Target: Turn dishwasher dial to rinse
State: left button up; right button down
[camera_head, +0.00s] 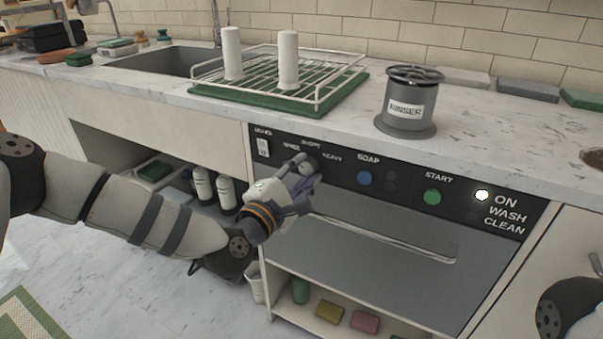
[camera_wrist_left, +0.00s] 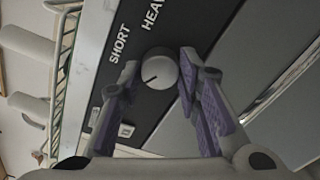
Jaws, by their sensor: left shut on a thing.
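The dishwasher's dark control panel (camera_head: 405,183) faces me, with a round grey dial (camera_head: 311,163) near its left end. Labels for rinse, short and heavy run around the dial. My left gripper (camera_head: 302,168) is at the panel, shut on the dial. In the left wrist view the dial (camera_wrist_left: 160,69) sits between the two fingertips (camera_wrist_left: 159,72). Its dark pointer line points to the lower left of that picture, below the SHORT label. The rinse label cannot be read there; the left finger covers part of the panel. My right gripper is not in view.
Right of the dial are a blue soap button (camera_head: 364,178), a green start button (camera_head: 432,196) and a lit white ON light (camera_head: 482,195). The dishwasher door handle (camera_head: 390,240) is below. A dish rack (camera_head: 330,92) and a rinser (camera_head: 407,108) stand on the counter above.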

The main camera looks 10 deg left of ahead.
pick_arm(q)
jog(key=shift+d, duration=0.1)
jog(key=o, duration=1.1)
jog(key=shift+o, duration=0.2)
jog(key=shift+s, duration=0.1)
jog(key=v, duration=1.2)
